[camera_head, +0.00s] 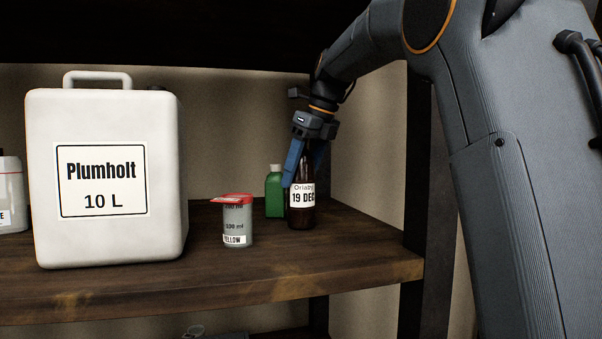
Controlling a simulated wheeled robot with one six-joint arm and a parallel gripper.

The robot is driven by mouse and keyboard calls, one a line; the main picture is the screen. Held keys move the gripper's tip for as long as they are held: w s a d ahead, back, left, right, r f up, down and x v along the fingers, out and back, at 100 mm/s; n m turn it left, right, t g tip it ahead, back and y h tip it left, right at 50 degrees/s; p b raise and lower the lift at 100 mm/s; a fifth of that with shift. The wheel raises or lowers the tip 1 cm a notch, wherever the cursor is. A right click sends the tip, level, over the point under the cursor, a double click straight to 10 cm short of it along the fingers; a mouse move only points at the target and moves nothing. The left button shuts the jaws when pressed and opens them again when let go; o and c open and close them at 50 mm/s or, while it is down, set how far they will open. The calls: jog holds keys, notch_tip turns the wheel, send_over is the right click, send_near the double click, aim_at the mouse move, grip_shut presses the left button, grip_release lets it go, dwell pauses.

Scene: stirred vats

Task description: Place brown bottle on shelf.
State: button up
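The brown bottle (301,215) stands upright at the right end of the wooden shelf (345,258), with a white label reading "19 DEC". Its base appears to rest on the shelf board. My gripper (303,165) reaches down from above, with blue fingers around the bottle's neck and shoulder. One finger shows clearly on the left side and part of the other on the right. I cannot tell whether the fingers press on the bottle or stand slightly apart from it.
A green bottle (275,192) stands close behind the brown bottle's left side. A grey beaker with a red lid (237,222) stands further left, then a large white "Plumholt" canister (105,225). A dark post (419,195) bounds the right side. The front right board is bare.

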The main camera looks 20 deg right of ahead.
aim_at(308, 151)
jog(key=shift+o, duration=0.7)
jog(key=shift+r, duration=0.25)
jog(key=b+v, duration=0.2)
jog(key=v, duration=0.5)
jog(key=shift+s+r, duration=0.1)
jog(key=shift+s, duration=0.05)
